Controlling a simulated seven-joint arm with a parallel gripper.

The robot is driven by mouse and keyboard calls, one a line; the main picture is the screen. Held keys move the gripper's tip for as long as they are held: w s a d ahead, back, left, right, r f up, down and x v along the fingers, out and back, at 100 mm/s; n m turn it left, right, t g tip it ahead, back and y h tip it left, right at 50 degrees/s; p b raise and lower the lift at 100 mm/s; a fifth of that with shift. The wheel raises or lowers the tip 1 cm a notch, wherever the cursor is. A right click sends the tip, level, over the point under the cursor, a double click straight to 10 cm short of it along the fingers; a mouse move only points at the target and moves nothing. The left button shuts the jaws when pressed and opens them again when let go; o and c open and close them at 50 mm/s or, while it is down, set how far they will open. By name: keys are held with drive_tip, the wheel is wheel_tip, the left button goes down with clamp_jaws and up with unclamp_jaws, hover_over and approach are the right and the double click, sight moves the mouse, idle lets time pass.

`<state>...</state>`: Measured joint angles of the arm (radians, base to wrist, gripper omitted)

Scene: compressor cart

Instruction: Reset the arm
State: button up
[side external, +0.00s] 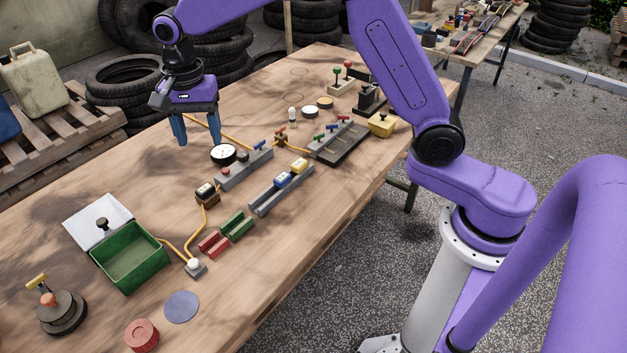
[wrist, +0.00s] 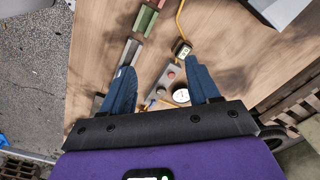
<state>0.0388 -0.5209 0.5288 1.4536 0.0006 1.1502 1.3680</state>
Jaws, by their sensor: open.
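My gripper (side external: 199,132) hangs above the wooden table (side external: 110,200), near its far side in the side view. Its two blue fingers are apart with nothing between them. In the wrist view my gripper (wrist: 163,88) also shows open. In the side view the gauge (side external: 223,154) is just right of the fingers and lower. I cannot tell the exact height of the fingers above the table.
An open green box (side external: 130,258) with a white lid (side external: 97,221) stands at the front left. Red and green blocks (side external: 237,225), a grey rail with blue and yellow pieces (side external: 282,186), and a lever panel (side external: 340,140) fill the middle. Bare wood lies left of the gauge.

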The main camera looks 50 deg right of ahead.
drive_tip(key=s+d+r+n, duration=0.1)
drive_tip(key=s+d+n, duration=0.1)
drive_tip(key=s+n, duration=0.55)
drive_tip(key=s+d+r+n, duration=0.15)
drive_tip(key=s+n, duration=0.25)
drive_tip(key=s, duration=0.7)
drive_tip(key=s+d+f+n, duration=0.1)
drive_tip(key=s+d+n, duration=0.4)
drive_tip(key=s, duration=0.3)
drive_tip(key=s+d+f+n, duration=0.2)
drive_tip(key=s+d+n, duration=0.3)
drive_tip(key=s, duration=0.3)
drive_tip(key=shift+s+d+n, duration=0.3)
drive_tip(key=shift+n, duration=0.35)
